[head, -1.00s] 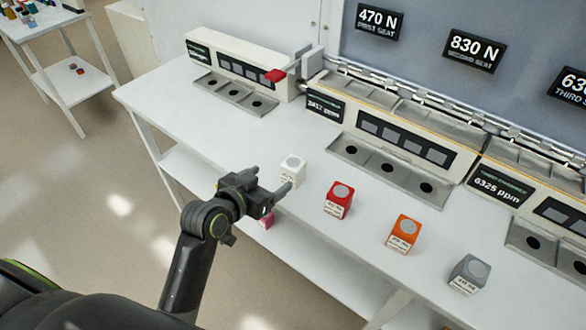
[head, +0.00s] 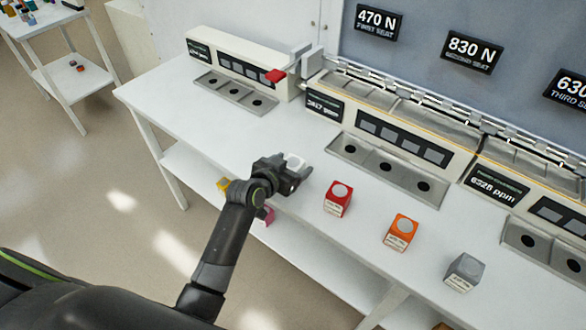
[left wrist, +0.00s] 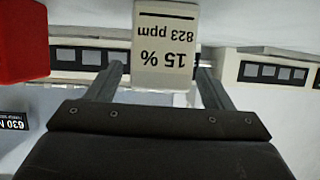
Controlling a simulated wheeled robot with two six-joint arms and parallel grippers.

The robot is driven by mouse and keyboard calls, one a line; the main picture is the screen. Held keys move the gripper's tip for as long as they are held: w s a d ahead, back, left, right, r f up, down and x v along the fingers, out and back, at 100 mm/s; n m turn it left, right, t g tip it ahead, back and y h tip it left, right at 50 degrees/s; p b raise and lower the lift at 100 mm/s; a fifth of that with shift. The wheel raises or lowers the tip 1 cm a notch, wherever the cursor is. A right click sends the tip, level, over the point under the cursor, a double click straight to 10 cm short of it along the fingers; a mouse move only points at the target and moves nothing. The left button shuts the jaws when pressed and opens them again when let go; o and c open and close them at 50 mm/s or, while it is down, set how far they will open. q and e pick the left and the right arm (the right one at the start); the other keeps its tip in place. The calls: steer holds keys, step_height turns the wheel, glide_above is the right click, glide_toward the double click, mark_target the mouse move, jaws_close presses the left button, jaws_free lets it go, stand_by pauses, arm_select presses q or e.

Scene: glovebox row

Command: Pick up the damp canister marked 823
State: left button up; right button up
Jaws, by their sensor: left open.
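The white canister (head: 296,161) stands near the front edge of the bench, partly hidden by my left gripper (head: 292,177). In the left wrist view it is upside down, and its label on the white canister (left wrist: 165,45) reads 15 % and 823 ppm. My left gripper (left wrist: 160,72) is open, with one finger on each side of the canister's label end. I cannot tell whether the fingers touch it. My right gripper is not in view.
A red canister (head: 338,198), an orange canister (head: 401,233) and a grey canister (head: 465,272) stand in a row to the right along the bench (head: 300,225). Instrument units with round wells (head: 388,168) line the back. Coloured items sit on the lower shelf.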

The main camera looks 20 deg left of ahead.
mark_target(296, 162)
arm_select(q)
steer(key=shift+x, duration=1.5)
steer(key=c, duration=1.1)
